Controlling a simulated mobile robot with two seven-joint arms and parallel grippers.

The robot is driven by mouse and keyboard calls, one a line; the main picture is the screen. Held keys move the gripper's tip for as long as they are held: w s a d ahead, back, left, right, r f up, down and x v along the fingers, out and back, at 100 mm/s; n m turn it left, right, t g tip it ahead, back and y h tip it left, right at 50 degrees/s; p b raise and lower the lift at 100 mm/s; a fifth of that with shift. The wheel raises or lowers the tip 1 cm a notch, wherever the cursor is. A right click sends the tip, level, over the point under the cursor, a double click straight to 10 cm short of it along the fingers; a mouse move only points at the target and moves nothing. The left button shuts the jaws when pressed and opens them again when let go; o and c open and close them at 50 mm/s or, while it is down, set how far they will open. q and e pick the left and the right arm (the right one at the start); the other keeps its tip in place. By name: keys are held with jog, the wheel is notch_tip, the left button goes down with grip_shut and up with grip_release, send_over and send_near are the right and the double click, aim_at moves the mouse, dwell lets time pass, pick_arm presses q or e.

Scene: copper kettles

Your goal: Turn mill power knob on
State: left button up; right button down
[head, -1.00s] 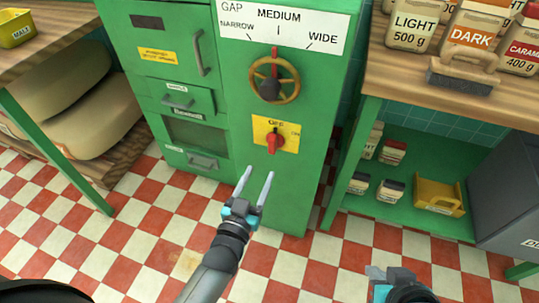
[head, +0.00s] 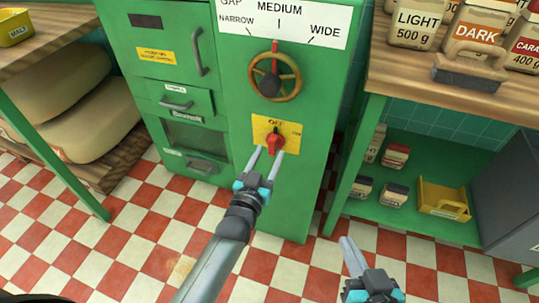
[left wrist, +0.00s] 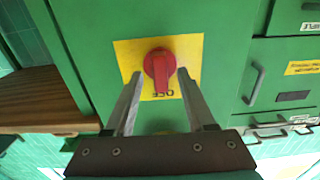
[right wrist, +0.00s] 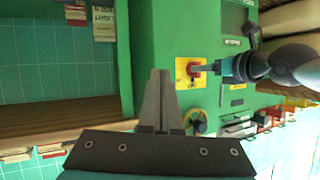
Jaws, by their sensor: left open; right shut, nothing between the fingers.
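The red mill power knob (head: 275,143) sits on a yellow plate (head: 261,129) on the front of the green mill (head: 300,190). Its pointer is at OFF. It also shows in the left wrist view (left wrist: 160,66), upside down there. My left gripper (head: 267,151) is open, with its fingertips just in front of the knob's lower part, one on each side. In the left wrist view the fingers (left wrist: 156,85) flank the knob without visible contact. My right gripper (head: 347,242) is shut and empty, low at the right; its closed fingers show in the right wrist view (right wrist: 159,75).
A gap handwheel (head: 277,78) is above the knob. A wooden table (head: 440,85) with containers and a brush (head: 470,70) stands to the right, over a shelf with a yellow bin (head: 443,199). Sacks (head: 75,120) lie at the left. The checkered floor in front is clear.

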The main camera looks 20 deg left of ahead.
pick_arm(q)
jog(key=shift+w, duration=0.65)
jog(key=shift+c, duration=0.2)
grip_shut()
